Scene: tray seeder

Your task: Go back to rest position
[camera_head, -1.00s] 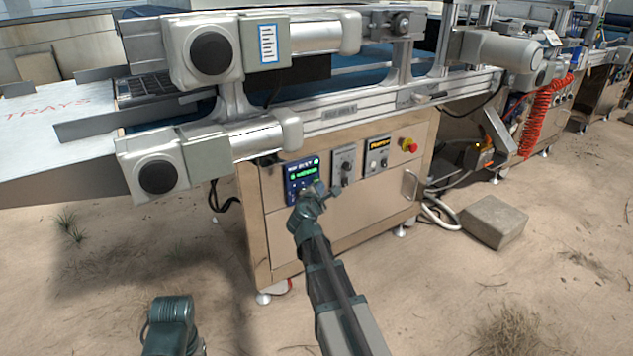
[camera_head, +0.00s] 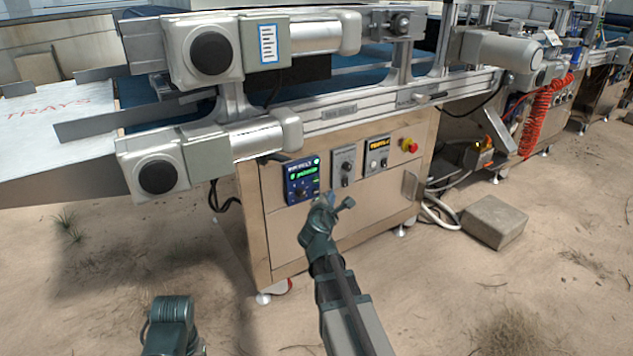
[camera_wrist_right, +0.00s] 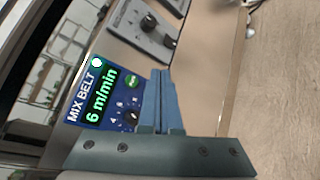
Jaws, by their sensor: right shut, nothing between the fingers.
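My right gripper (camera_head: 329,198) is shut and empty, in front of the beige machine cabinet and just below and right of the blue control panel (camera_head: 301,180). In the right wrist view its closed fingers (camera_wrist_right: 160,78) overlap the panel (camera_wrist_right: 94,98), which reads MIX BELT and 6 m/min. I cannot tell the exact gap to the cabinet. A part of my left arm (camera_head: 170,326) shows at the bottom left; its gripper fingers do not show.
Two grey control boxes (camera_head: 343,167) and a red emergency button (camera_head: 409,145) are right of the panel. Conveyor motors (camera_head: 158,176) jut out above left. A cabinet handle (camera_head: 409,184) and a concrete block (camera_head: 493,221) stand right. The sandy floor in front is open.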

